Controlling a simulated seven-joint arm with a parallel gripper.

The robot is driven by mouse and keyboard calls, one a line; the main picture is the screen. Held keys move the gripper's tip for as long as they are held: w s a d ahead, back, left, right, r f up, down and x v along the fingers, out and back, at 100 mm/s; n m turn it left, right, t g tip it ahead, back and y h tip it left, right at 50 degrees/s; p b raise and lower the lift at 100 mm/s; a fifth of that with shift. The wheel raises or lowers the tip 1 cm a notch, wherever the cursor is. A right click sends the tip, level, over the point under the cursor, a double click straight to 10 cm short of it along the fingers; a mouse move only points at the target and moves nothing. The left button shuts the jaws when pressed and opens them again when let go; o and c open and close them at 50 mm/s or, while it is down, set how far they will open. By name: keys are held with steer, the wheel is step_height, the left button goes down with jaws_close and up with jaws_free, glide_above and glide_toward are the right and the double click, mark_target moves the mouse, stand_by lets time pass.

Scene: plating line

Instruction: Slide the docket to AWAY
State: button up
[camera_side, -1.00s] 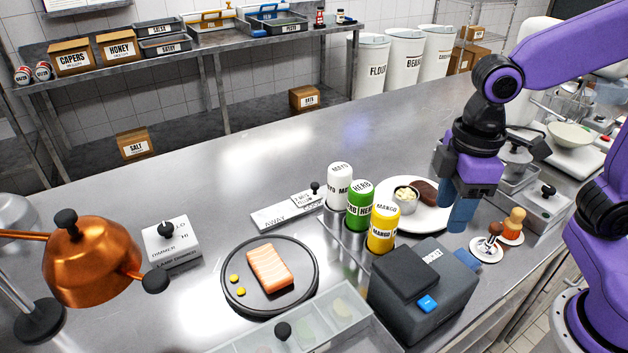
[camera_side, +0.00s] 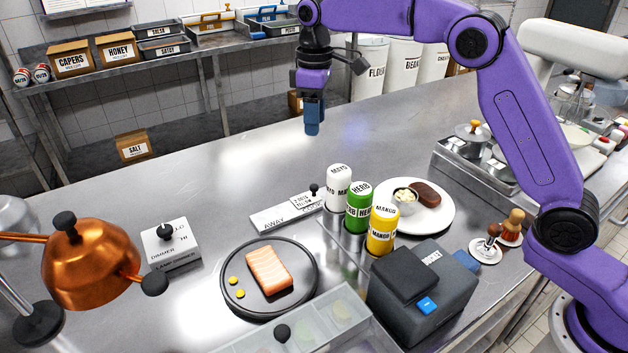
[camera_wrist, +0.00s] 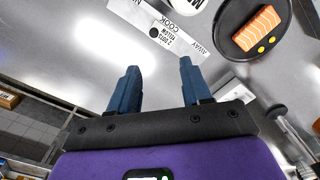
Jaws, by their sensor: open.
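The docket (camera_side: 303,201) is a small white card with print on it, lying on a pale rail (camera_side: 268,221) marked AWAY at its left end. A small black knob (camera_side: 315,189) stands at the docket's right end. In the wrist view the docket (camera_wrist: 178,42) lies on the rail (camera_wrist: 203,50), between the words COOK and AWAY, with the knob beside it. My gripper (camera_side: 312,130) hangs above the counter behind the rail, pointing down. In the wrist view its two blue fingers (camera_wrist: 157,75) are apart with nothing between them, clear of the docket.
White, green and yellow bottles (camera_side: 359,207) stand close to the rail's right end. A dark plate (camera_side: 309,303) with salmon lies in front, a white plate (camera_side: 440,213) to the right. A dimmer box (camera_side: 172,250) and copper lamp (camera_side: 90,262) stand left. The counter behind the rail is clear.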

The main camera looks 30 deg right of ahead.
mark_target(314, 186)
steer(key=f, duration=0.6)
steer(key=w+f, duration=0.1)
steer(key=f, duration=1)
steer(key=shift+w+d+f, duration=0.2)
steer(key=shift+d+f, duration=0.15)
jaws_close()
